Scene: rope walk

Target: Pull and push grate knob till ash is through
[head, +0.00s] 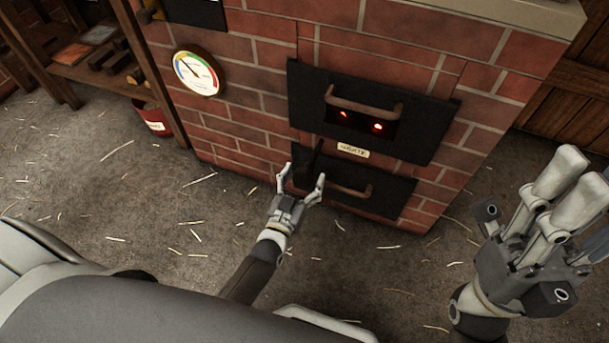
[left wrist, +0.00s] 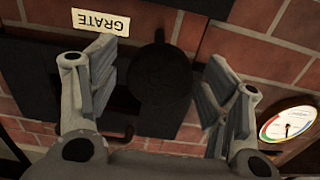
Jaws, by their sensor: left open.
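The dark grate knob (head: 314,157) sticks out of the front of the brick furnace, left of a small pale label (head: 353,150). In the left wrist view the knob (left wrist: 162,80) shows as a round black end, and the label (left wrist: 100,20) reads GRATE upside down. My left gripper (head: 301,178) is open at the knob. In the left wrist view its two fingers stand on either side of the knob with gaps showing. Ash itself is not visible. My right gripper (head: 575,178) is raised at the right, away from the furnace; its finger gap is unclear.
The upper black door (head: 430,125) has a bar handle and two glowing red spots. The lower black door (head: 390,198) has a bar handle close to my left gripper. A round gauge (head: 198,73) is on the bricks. A red bucket (head: 153,118) stands by a wooden shelf. Straw litters the open floor.

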